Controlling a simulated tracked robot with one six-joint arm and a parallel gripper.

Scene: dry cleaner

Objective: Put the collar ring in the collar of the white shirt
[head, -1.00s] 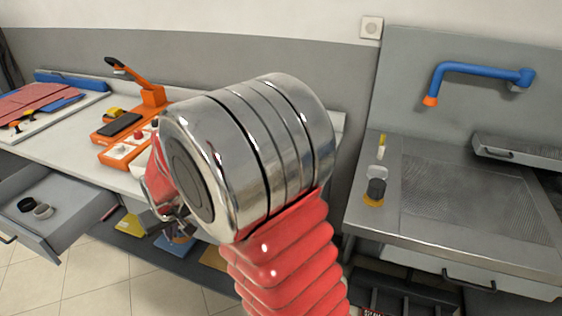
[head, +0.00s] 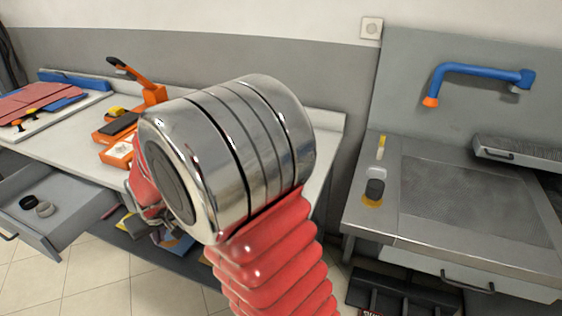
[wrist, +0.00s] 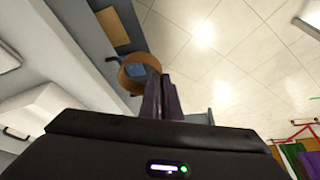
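My gripper (head: 172,230) is mostly hidden behind my arm's chrome joint in the head view, just right of an open grey drawer. In the wrist view, its two dark fingers (wrist: 161,98) lie close together with nothing visible between them. Two small rings, one black (head: 29,202) and one grey (head: 45,209), lie in the drawer; I cannot tell whether either is the collar ring. No white shirt can be made out. Folded red and blue cloth (head: 40,103) lies at the worktop's left end.
The open drawer (head: 75,225) sticks out below the pale worktop (head: 75,140). Orange equipment (head: 117,152) stands on the worktop. A metal table (head: 465,205) with a blue swivel arm (head: 480,70) stands right. In the wrist view, a round brown thing (wrist: 128,82) is beyond the fingers.

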